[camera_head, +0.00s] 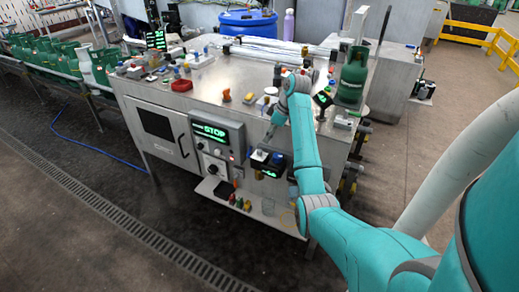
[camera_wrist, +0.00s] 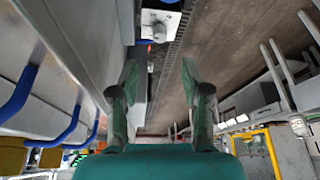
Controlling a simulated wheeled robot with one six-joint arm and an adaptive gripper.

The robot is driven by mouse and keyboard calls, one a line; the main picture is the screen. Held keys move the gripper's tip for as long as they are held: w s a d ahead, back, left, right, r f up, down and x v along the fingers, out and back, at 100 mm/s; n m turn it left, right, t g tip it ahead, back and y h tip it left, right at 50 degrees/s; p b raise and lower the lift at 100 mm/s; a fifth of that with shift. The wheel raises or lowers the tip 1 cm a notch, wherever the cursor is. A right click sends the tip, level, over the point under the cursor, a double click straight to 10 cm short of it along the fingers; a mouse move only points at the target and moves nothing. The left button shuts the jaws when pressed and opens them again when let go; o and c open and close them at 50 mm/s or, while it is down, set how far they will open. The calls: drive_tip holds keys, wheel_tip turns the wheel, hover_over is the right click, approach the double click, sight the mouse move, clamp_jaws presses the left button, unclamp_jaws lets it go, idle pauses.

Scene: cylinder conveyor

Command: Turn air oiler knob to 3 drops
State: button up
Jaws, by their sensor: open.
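My gripper (camera_head: 270,134) is in front of the upper front edge of the steel bench, pointing down. In the wrist view my gripper (camera_wrist: 159,72) is open, its two fingers wide apart with nothing between them. A small dark unit with a lit green display (camera_head: 267,157) is mounted on the bench front, just below my gripper and apart from it. I cannot tell for certain which part is the air oiler knob, or read any drop setting; the parts are too small.
A control box (camera_head: 216,140) with a green STOP display and knobs is to the left. A low shelf (camera_head: 228,199) below holds small coloured items. The steel bench (camera_head: 225,75) carries many small parts and a green cylinder (camera_head: 352,75). A conveyor with green cylinders (camera_head: 40,55) is far left.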

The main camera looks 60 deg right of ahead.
sight(260, 151)
drive_tip(key=x, duration=0.9)
drive_tip(key=shift+f, duration=0.2)
clamp_jaws()
